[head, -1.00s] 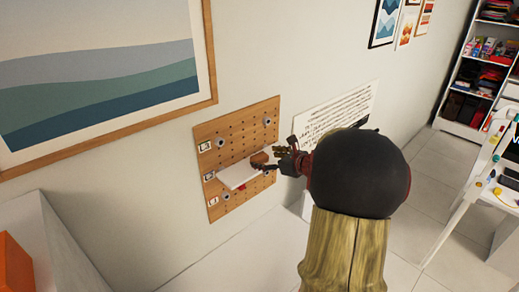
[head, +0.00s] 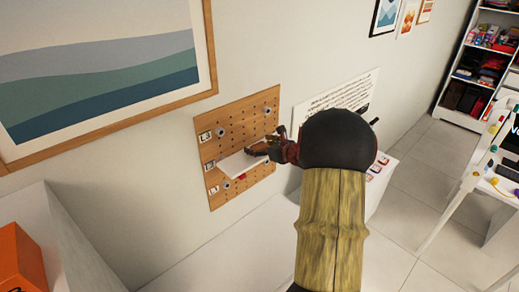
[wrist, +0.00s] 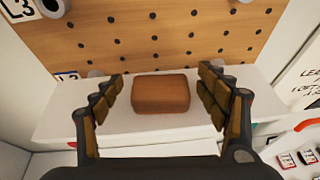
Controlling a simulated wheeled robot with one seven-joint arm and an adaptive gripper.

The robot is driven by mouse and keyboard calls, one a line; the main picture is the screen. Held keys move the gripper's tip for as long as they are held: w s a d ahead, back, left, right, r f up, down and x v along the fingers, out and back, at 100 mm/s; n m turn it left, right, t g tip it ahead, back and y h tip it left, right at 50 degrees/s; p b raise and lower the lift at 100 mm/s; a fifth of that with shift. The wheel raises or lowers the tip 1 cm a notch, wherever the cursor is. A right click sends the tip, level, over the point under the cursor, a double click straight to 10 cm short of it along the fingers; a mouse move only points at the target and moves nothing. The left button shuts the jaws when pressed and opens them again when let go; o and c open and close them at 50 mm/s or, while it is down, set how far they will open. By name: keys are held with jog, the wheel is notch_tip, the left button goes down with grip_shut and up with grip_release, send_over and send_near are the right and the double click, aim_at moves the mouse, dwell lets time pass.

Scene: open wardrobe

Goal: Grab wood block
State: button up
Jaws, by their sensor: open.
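The wood block (wrist: 161,94) is a small brown block with rounded edges. It rests on a white shelf (wrist: 60,122) fixed to a wooden pegboard (wrist: 150,35). My gripper (wrist: 160,85) is open in the wrist view, with one finger on each side of the block and a gap on both sides. In the head view my gripper (head: 268,146) is at the shelf (head: 238,166) on the pegboard (head: 211,122), and its fingers mostly hide the block.
The pegboard carries several pegs and small labels such as L3 (head: 206,136). A framed picture (head: 100,125) hangs at left and a white text panel (head: 340,98) at right. An orange box (head: 18,262) stands at lower left. White surfaces lie below the board.

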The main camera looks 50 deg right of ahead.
jog(key=shift+c, duration=1)
jog(key=c, duration=1)
jog(key=shift+c, duration=0.2)
